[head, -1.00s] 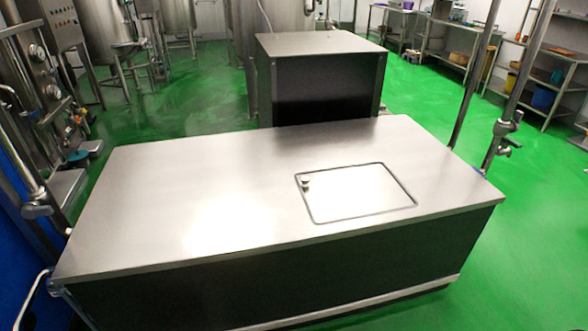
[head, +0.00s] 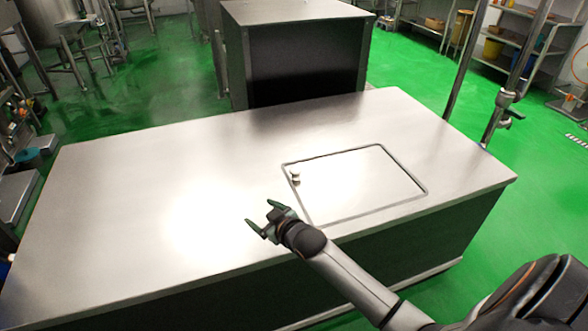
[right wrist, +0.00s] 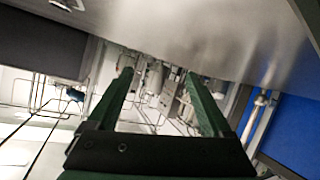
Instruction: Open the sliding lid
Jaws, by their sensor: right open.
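The sliding lid (head: 362,182) is a flat steel panel set in a dark-edged frame in the counter top. It appears closed. A small knob (head: 295,177) stands at its left edge. My right gripper (head: 259,214) is open and empty over the counter, left of and nearer than the knob, apart from it. In the right wrist view its two green fingers (right wrist: 158,72) are spread with nothing between them. My left gripper is in neither view.
The steel counter (head: 150,190) is otherwise bare, with free room left of the lid. A dark box-shaped cabinet (head: 305,60) stands behind it. Vertical pipes (head: 505,95) rise past the right end. Shelves (head: 515,45) stand at the back right.

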